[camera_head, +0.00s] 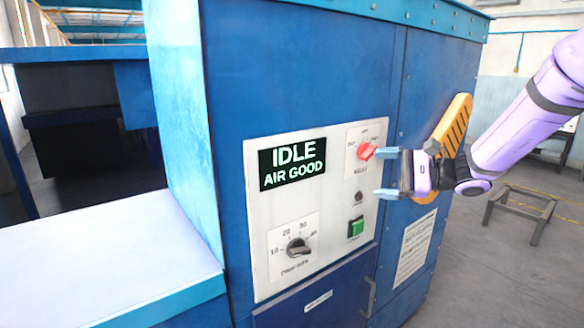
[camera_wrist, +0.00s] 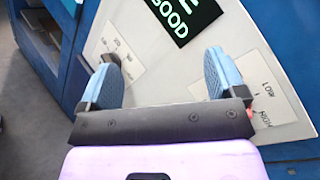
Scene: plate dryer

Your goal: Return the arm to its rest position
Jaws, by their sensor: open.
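My gripper (camera_head: 376,173) is at the right of the control panel in the head view, at the end of my purple arm. Its two blue fingers are apart, one above the other, with nothing between them. The upper fingertip is close to the red selector knob (camera_head: 366,151); I cannot tell whether they touch. In the wrist view the open fingers of my gripper (camera_wrist: 165,80) point at the pale panel (camera_wrist: 165,50), and a bit of red shows beside the right finger.
The blue dryer cabinet (camera_head: 290,70) fills the middle. Its panel (camera_head: 262,215) has a display (camera_head: 292,166) reading "IDLE AIR GOOD", a black dial (camera_head: 298,247) and a green button (camera_head: 356,227). A low metal frame (camera_head: 520,207) stands on open floor at right.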

